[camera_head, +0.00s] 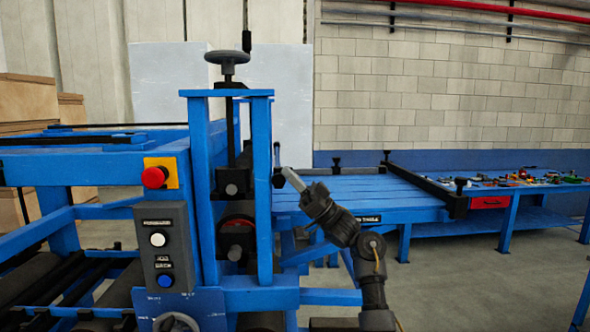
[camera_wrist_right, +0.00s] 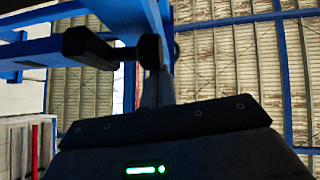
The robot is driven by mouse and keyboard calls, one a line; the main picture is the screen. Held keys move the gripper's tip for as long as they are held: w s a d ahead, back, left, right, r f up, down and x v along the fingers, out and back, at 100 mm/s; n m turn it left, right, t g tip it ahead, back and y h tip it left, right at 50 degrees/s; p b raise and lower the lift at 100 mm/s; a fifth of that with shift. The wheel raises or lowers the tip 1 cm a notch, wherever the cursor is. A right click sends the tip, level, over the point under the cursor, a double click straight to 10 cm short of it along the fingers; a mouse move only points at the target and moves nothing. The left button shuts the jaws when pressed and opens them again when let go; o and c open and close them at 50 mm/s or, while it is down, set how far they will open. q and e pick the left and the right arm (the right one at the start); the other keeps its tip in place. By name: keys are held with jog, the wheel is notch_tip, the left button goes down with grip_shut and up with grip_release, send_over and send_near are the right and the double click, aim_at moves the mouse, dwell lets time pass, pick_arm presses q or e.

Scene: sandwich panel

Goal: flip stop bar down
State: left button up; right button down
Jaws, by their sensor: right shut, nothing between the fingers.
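My right gripper (camera_head: 288,175) is shut and empty, at the right side of the blue press frame (camera_head: 262,190). Its tip is close to a small upright black lever (camera_head: 277,158) at the near left end of the blue slatted table; I cannot tell whether they touch. In the right wrist view a black knobbed part (camera_wrist_right: 88,48) lies just beyond the dark gripper body. A long black bar (camera_head: 425,184) crosses the far right end of the table, with a black knob at each end. I cannot tell which piece is the stop bar. My left gripper is out of view.
The blue slatted table (camera_head: 360,190) stretches right of the press. A control box (camera_head: 163,250) with white and blue buttons and a red emergency stop (camera_head: 154,178) sit on the press's left. A bench with tools (camera_head: 520,180) stands farther right. Floor at lower right is clear.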

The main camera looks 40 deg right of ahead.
notch_tip(320, 180, down, 8)
jog(key=b, duration=0.5)
jog(key=shift+b, duration=0.3)
jog(key=s+d+f+b, duration=0.2)
jog(key=s+d+f, duration=0.1)
jog(key=s+d, duration=0.3)
jog(key=shift+s+f+b, duration=0.3)
jog(key=shift+s+f, duration=0.05)
jog(key=shift+f, duration=0.05)
